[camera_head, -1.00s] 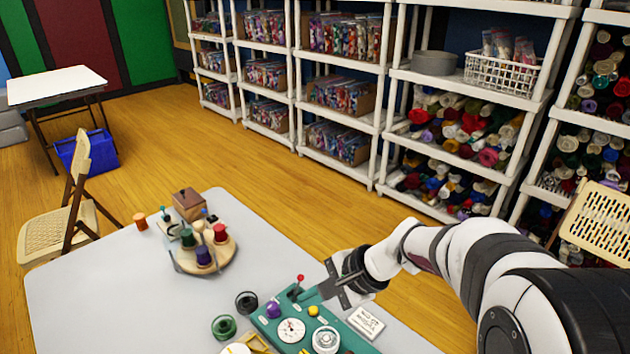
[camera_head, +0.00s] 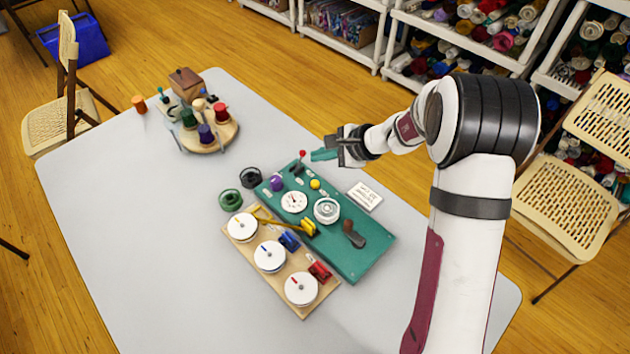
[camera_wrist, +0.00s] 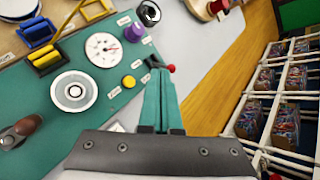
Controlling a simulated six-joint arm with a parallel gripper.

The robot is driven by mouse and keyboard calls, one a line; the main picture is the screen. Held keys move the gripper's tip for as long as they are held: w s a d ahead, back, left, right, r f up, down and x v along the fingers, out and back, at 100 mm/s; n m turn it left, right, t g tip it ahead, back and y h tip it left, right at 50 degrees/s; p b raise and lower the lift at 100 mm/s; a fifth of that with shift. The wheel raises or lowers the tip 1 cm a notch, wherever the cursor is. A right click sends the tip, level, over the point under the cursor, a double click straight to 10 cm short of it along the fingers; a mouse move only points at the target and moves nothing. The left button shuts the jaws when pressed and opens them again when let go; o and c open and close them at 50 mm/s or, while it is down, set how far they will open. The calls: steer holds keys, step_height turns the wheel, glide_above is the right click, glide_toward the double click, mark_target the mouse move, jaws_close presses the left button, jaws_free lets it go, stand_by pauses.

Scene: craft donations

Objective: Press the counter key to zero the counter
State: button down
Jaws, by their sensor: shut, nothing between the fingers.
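A green control board (camera_head: 352,258) lies on the grey table. It carries a yellow button (camera_head: 315,184), a white dial with a needle (camera_head: 294,201), a round white-and-grey disc (camera_head: 326,210), a purple knob (camera_head: 276,183) and a red-tipped lever (camera_head: 303,153). I cannot tell which is the counter key; the small labels are unreadable. My gripper (camera_head: 314,155) is shut and empty above the board's far edge, close to the red-tipped lever. In the wrist view, its teal fingers (camera_wrist: 158,72) reach toward the lever's red ball (camera_wrist: 172,69), with the yellow button (camera_wrist: 129,81) to their left.
A wooden board with white dials (camera_head: 270,256) lies beside the green board. A brown-handled lever (camera_head: 353,234) stands on the green board. A white card (camera_head: 365,196) lies to its right. A round wooden spool stand (camera_head: 215,139) is farther back. The table's left side is clear.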

glide_above(320, 187)
step_height(320, 187, down, 6)
steer(key=shift+f, duration=0.25)
stand_by(2.0)
steer(key=shift+f, duration=0.4)
steer(key=shift+f, duration=0.45)
stand_by(0.5)
steer(key=shift+r, duration=0.1)
steer(key=shift+s+r, duration=0.1)
steer(key=shift+r, duration=0.7)
step_height(320, 187, up, 5)
stand_by(0.5)
